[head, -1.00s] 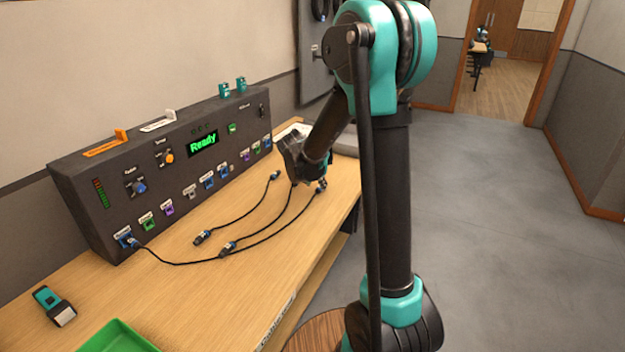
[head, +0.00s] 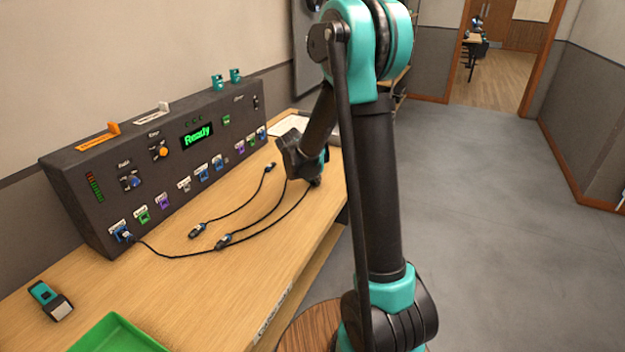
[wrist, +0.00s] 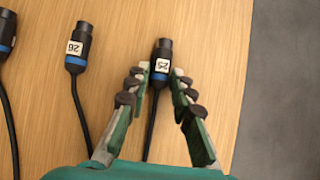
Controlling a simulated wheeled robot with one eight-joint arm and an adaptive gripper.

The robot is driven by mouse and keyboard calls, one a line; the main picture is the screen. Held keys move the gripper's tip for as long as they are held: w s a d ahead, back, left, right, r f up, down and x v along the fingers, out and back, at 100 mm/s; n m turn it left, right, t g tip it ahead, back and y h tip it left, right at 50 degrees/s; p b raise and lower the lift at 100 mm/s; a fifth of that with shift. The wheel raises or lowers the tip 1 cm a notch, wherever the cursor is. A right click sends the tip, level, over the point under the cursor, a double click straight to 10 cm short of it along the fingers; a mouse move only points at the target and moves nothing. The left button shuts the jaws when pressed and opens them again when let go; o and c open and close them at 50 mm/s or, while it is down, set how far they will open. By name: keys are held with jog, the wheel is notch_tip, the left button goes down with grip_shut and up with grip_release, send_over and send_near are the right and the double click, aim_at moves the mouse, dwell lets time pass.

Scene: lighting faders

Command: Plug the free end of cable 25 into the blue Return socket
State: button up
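In the wrist view the black plug (wrist: 161,62) with a blue band and a white "25" label lies on the wooden table. My gripper (wrist: 159,73) is open, with one finger on each side of the plug; small gaps seem to remain. Its cable runs back between the fingers. In the head view my gripper (head: 313,180) is low over the table's right part and hides this plug. The dark console (head: 150,165) has several blue sockets, including two at mid-panel (head: 201,173) and one at far right (head: 262,133). Their labels are too small to read, so I cannot tell which is Return.
A plug labelled 26 (wrist: 78,47) lies left of my gripper. A plug (head: 127,236) sits in the leftmost blue socket. A green tray (head: 115,335) and a teal-black device (head: 50,300) are in front.

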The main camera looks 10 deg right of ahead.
aim_at(312, 180)
grip_shut()
jog(key=shift+r, duration=2.5)
